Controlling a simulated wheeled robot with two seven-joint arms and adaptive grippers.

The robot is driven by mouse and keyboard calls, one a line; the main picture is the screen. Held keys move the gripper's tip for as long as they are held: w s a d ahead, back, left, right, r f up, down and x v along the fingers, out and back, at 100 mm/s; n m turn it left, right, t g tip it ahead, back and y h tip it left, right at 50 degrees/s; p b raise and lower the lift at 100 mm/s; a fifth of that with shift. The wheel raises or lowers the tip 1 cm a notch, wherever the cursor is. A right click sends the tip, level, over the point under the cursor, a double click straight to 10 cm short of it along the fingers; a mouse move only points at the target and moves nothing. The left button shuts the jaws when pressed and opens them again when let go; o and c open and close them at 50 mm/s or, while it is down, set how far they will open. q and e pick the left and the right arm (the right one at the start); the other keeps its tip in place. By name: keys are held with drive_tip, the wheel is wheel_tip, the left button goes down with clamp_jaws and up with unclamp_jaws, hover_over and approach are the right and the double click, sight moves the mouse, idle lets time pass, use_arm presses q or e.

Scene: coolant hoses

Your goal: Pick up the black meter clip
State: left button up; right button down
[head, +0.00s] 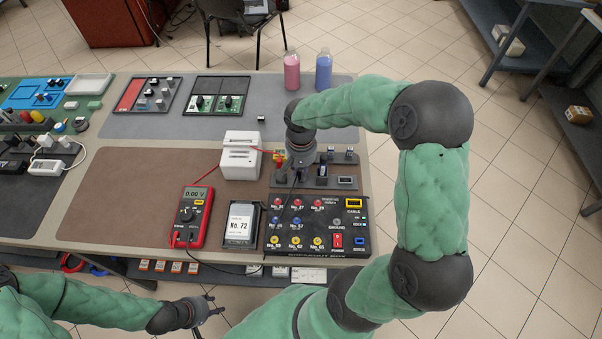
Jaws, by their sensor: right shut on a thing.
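My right gripper (297,174) points down over the back of the breakout box area, at the small parts behind the black breakout box (328,222). It is shut on the black meter clip, which is mostly hidden by the fingers. A thin black lead runs from there down past the front of the box. The red multimeter (190,217) reads 0.00 V and lies left of the box. A red lead runs past the white device to near a red and yellow piece beside my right gripper. My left gripper (212,309) is open and empty, below the table's front edge.
A white box-like device (240,155) stands close left of my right gripper. A display marked No. 72 (241,224) lies between multimeter and breakout box. Pink (292,71) and blue (324,69) bottles stand at the back. The brown mat's left part is clear.

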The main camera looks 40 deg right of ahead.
drive_tip(key=shift+r, duration=0.15)
drive_tip(key=shift+r, duration=0.55)
drive_tip(key=s+a+r+p, duration=0.4)
drive_tip(key=s+r, duration=0.1)
drive_tip(key=r, duration=0.2)
drive_tip(key=s+a+r+p, duration=0.4)
drive_tip(key=s+r, duration=0.2)
drive_tip(key=r, duration=0.1)
drive_tip(key=shift+s+r+p, duration=0.2)
drive_tip(key=shift+r+p, duration=0.15)
drive_tip(key=shift+f, duration=0.1)
